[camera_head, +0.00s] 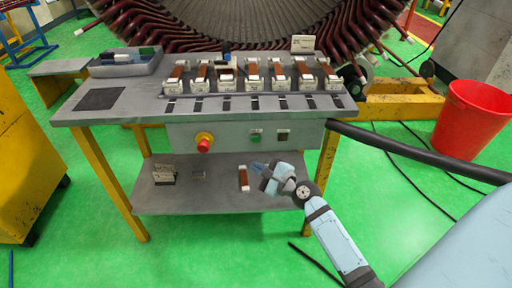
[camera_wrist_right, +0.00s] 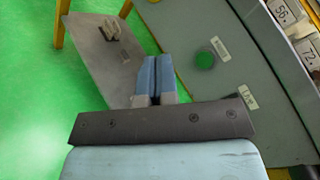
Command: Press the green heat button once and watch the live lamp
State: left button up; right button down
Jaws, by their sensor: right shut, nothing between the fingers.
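The green heat button (camera_head: 255,138) sits on the grey front panel under the bench top. It also shows in the right wrist view (camera_wrist_right: 205,61), beside a small white label (camera_wrist_right: 220,49). A small dark square, probably the live lamp (camera_head: 283,137), is right of the button and looks unlit. In the wrist view a label reading LIVE (camera_wrist_right: 247,97) shows, but I cannot make out the lamp there. My right gripper (camera_head: 257,166) is shut and empty, below and in front of the panel, apart from the button. In the wrist view its blue fingers (camera_wrist_right: 153,70) are together. My left gripper is not in view.
A red knob on a yellow base (camera_head: 204,142) is left on the same panel. The bench top (camera_head: 140,105) carries a row of brown-and-white coil pieces and a grey tray (camera_head: 125,69). The lower shelf (camera_head: 205,202) holds small parts. A red bucket (camera_head: 472,120) stands right.

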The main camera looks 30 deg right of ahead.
aim_at(256, 139)
pick_arm(q)
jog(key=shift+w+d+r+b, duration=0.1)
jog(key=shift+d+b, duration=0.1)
jog(key=shift+b, duration=0.9)
pick_arm(e)
jog(key=w+d, duration=0.1)
jog(key=w, duration=0.1)
jog(key=w+d, duration=0.2)
jog(key=w, duration=0.1)
jog(key=w+d, duration=0.1)
jog(key=w, duration=0.1)
jog(key=shift+w+d, duration=0.25)
jog(key=shift+d, duration=0.05)
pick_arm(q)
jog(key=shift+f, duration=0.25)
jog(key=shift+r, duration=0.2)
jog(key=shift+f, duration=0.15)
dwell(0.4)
pick_arm(e)
jog(key=shift+w+d, duration=0.2)
jog(key=shift+w, duration=0.15)
